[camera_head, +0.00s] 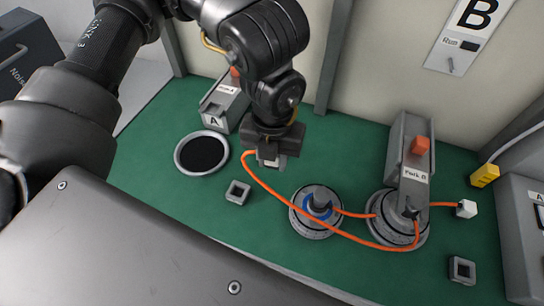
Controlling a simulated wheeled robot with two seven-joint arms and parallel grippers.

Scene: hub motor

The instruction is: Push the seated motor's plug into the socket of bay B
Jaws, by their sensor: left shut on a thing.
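My left gripper (268,150) points down above the green bench and is shut on a small pale plug (268,161), mostly hidden by the fingers. An orange cable (288,209) runs from beside it in a long curve toward fork B. A round grey motor (384,236) sits under the grey fork B (408,150). Another motor with a blue ring (300,217) lies to its left. A second white plug (466,209) lies right of fork B on orange cable. I cannot tell which cable belongs to which motor. A square hollow block (462,259), possibly a socket, stands at lower right. My right gripper is out of view.
Another square hollow block (237,185) stands below my left gripper's left side. A round black pad (202,153) and fork A (219,103) are at left. A yellow connector (484,176) is at right. A sign marked B (481,14) hangs on the back wall.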

